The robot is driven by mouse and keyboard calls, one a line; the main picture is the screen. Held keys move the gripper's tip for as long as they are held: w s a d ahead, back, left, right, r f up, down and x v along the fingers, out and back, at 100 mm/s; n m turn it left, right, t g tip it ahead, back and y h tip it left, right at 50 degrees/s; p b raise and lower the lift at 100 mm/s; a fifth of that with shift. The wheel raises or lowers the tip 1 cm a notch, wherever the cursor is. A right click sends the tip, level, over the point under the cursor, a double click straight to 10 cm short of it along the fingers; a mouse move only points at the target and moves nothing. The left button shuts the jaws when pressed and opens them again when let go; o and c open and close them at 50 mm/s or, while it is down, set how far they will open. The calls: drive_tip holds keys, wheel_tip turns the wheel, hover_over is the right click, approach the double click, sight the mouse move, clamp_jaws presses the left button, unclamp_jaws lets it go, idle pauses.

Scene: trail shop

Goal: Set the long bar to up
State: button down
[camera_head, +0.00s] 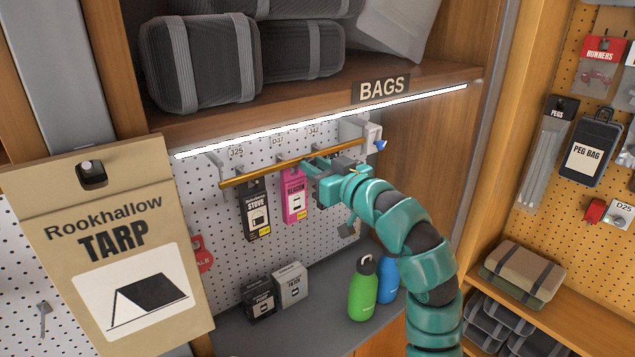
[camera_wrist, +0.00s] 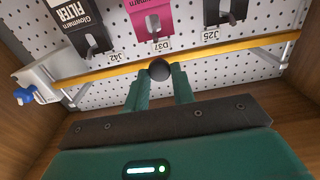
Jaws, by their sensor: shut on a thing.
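The long bar (camera_head: 255,176) is a gold rod that runs across the front of the hanging goods on the pegboard, between a grey bracket at the left and a grey block at the right. In the wrist view, the long bar (camera_wrist: 110,72) crosses the picture, with a dark round knob (camera_wrist: 160,70) at its middle. My teal gripper (camera_head: 308,164) reaches the bar from the right. In the wrist view my gripper (camera_wrist: 160,82) has its fingers close around the knob, shut on it.
A blue knob (camera_head: 380,145) sits on the bar's right block (camera_head: 355,131). A black stove pack (camera_head: 256,210) and a pink pack (camera_head: 294,195) hang behind the bar. Green (camera_head: 364,290) and blue (camera_head: 387,284) bottles stand below. A large tarp pack (camera_head: 105,250) fills the left foreground.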

sight(317, 153)
drive_tip(key=shift+r+b, duration=0.8)
drive_tip(key=shift+r, duration=0.75)
drive_tip(key=c, duration=1.2)
unclamp_jaws()
drive_tip(key=shift+s+d+f, duration=0.1)
drive_tip(key=b+v, duration=0.6)
drive_tip(key=v, duration=1.1)
drive_tip(key=shift+s, duration=0.1)
